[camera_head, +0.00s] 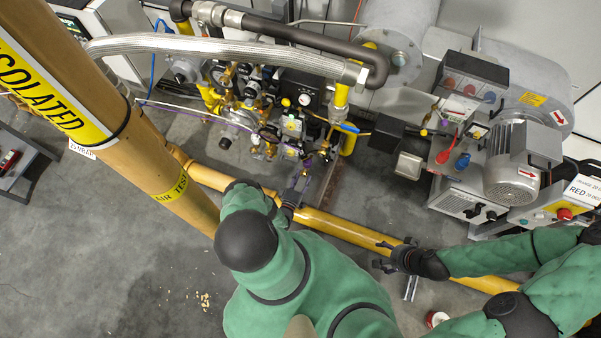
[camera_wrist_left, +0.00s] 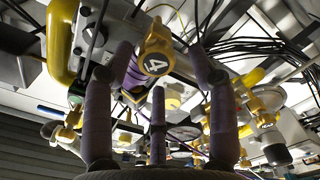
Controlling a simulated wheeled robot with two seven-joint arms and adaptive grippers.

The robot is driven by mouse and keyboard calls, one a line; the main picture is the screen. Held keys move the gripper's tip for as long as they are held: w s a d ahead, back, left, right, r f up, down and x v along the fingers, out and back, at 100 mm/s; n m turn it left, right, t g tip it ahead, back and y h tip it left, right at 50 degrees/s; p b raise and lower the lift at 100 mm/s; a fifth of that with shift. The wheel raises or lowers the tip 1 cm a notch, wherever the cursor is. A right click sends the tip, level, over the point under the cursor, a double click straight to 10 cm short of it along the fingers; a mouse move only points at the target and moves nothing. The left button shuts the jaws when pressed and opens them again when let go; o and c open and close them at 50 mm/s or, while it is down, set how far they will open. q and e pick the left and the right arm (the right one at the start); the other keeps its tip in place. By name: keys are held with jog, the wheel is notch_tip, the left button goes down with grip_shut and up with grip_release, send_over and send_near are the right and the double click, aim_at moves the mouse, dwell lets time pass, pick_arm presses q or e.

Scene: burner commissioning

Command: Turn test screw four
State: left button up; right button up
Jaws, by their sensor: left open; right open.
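A yellow round-ended piece marked 4 (camera_wrist_left: 156,54), at test screw four, shows in the left wrist view. It appears between the fingertips of my left gripper (camera_wrist_left: 160,68), whose purple-grey fingers are spread. I cannot tell whether any finger touches it. In the head view my left gripper (camera_head: 297,190) is at the lower side of the valve assembly (camera_head: 262,108), partly hidden by its arm. The piece marked 4 cannot be made out there. My right gripper (camera_head: 390,258) is open and empty, over the yellow floor-level pipe and well away from the valves.
A large tan pipe with an "ISOLATED" band (camera_head: 50,90) crosses the left. A yellow pipe (camera_head: 335,228) runs below the valves. A braided hose (camera_head: 210,45) passes above. The burner with its motor (camera_head: 515,165) stands at right. The lower-left floor is mostly clear.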

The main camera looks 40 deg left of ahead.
pick_arm(q)
jog(key=v, duration=1.1)
jog(key=shift+s, duration=0.2)
jog(key=shift+r, duration=0.1)
